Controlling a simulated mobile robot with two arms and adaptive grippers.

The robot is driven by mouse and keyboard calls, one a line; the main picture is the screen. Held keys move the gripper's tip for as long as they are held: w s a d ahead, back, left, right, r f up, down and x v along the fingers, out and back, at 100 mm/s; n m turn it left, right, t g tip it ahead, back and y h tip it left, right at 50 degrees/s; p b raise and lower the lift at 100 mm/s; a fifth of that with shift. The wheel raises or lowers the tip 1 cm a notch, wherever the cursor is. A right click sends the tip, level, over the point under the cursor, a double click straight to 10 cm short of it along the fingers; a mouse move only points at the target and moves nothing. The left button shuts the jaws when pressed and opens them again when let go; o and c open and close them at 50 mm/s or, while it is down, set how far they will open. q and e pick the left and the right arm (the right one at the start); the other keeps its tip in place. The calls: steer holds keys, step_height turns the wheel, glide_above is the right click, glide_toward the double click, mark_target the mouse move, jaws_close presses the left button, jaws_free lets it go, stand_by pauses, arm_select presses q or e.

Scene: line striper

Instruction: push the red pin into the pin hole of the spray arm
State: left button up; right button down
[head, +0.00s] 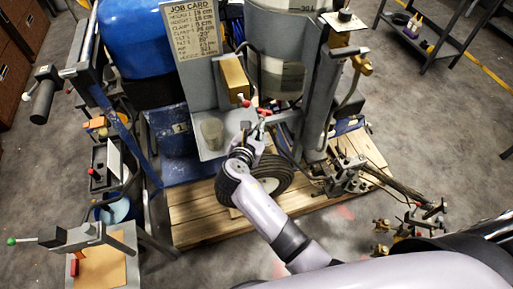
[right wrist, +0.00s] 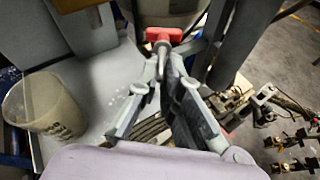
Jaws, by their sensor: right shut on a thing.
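The red pin (right wrist: 172,36) has a red T-shaped handle and a grey shank in the right wrist view. My right gripper (right wrist: 162,68) is shut on the shank, with the handle beyond the fingertips. In the head view the red pin (head: 264,112) shows just past my right gripper (head: 259,126), in front of the machine. A grey bar (head: 286,117) lies close to its right; I cannot tell whether it is the spray arm. The pin hole cannot be made out. My left gripper is not in view.
A grey plate carries a translucent cup (right wrist: 45,105) left of my gripper. A brass block (head: 234,77) and an upright grey post (head: 318,100) stand close by. A tyre (head: 275,178) is below on the wooden pallet (head: 205,218). Brass nozzles (head: 383,225) are at lower right.

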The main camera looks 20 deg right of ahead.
step_height(320, 180, down, 10)
steer(key=shift+r, duration=0.2)
stand_by(0.3)
steer(key=shift+f, duration=0.25)
steer(key=c, duration=1.8)
jaws_free()
steer(key=shift+o, duration=0.2)
